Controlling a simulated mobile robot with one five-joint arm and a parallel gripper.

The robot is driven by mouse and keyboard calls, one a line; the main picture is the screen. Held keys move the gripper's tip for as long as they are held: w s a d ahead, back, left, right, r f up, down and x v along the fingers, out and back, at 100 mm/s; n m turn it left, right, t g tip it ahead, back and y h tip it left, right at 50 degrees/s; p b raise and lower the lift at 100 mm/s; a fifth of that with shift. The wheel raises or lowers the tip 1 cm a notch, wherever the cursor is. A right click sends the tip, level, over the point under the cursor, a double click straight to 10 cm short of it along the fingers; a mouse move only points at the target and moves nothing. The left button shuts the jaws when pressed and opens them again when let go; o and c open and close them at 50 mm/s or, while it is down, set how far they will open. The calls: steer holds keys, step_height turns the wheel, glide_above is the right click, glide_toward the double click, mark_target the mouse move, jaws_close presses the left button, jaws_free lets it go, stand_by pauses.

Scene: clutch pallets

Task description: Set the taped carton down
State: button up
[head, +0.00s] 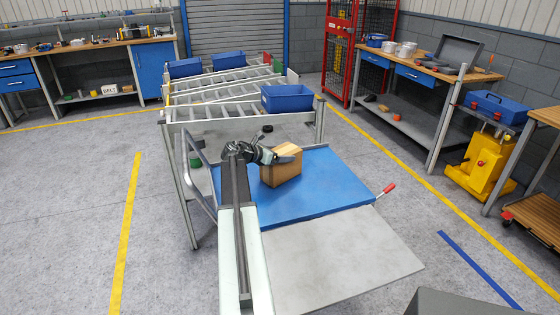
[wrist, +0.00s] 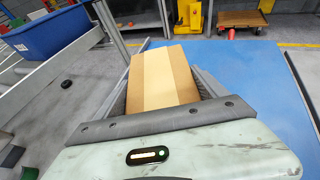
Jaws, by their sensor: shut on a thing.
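The taped carton (head: 281,172) is a brown box with a paler tape strip along its top. In the head view it is over the left back part of a blue top (head: 325,195) and looks upright. My gripper (head: 280,157) reaches it from the left and is shut on it. In the wrist view the carton (wrist: 162,80) sits between the two dark fingers, its top facing the camera. The blue top (wrist: 235,75) shows to its right. I cannot tell whether the carton's underside touches the blue top.
A roller conveyor (head: 225,82) with blue bins (head: 287,98) stands behind the blue top. A grey plate (head: 345,250) adjoins its front edge, and a red-tipped lever (head: 387,189) sticks out at right. The blue top right of the carton is clear.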

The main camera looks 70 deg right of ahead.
steer(key=shift+f, duration=0.2)
steer(key=o, duration=2)
steer(key=shift+r, duration=0.1)
steer(key=shift+a+r+p, duration=0.1)
steer(key=shift+r+p, duration=0.15)
steer(key=shift+p, duration=0.1)
steer(key=p+v, duration=0.2)
steer(key=v, duration=0.5)
steer(key=shift+w+a+p, duration=0.1)
steer(key=shift+a+p, duration=0.05)
steer(key=shift+p, duration=0.15)
